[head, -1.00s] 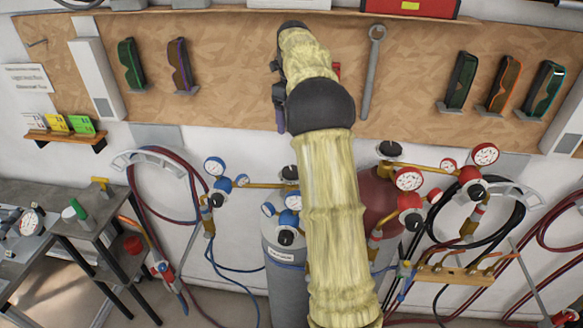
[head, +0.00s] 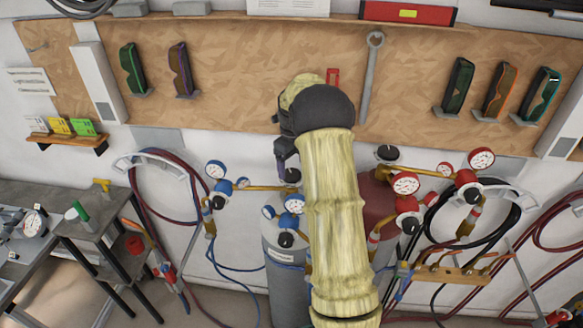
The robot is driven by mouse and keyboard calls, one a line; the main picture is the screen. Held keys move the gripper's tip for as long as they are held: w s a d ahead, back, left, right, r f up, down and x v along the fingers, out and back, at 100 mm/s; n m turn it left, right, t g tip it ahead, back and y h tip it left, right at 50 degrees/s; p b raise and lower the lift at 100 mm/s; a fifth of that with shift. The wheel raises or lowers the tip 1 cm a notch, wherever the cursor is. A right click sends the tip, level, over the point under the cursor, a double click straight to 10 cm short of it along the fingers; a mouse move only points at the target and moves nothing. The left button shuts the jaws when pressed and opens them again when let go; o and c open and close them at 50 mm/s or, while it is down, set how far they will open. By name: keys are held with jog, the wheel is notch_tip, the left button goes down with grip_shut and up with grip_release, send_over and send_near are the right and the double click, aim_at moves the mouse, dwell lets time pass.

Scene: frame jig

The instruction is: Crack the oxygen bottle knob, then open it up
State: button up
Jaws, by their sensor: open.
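The grey oxygen bottle (head: 283,285), with a white label, stands low in the middle, partly hidden behind my arm. A black knob (head: 292,175) sits at its top beside a brass fitting. Blue-rimmed gauges (head: 293,203) and another black knob (head: 286,240) sit lower, in front of the bottle. My gripper (head: 281,166) points down just above and left of the top knob, seen small and partly from behind. Its fingers look apart and empty. I cannot tell whether they touch the knob.
A dark red bottle (head: 378,200) with its own black knob (head: 387,152) and red gauges stands right of my arm. Hoses hang on both sides. A wrench (head: 371,80) hangs on the wooden board (head: 230,75) behind. A grey table (head: 50,235) stands at left.

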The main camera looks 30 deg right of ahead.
aim_at(292, 177)
jog(key=shift+f+p, duration=0.3)
jog(key=shift+f, duration=1.15)
jog(key=c, duration=1)
jog(key=shift+w+a, duration=0.1)
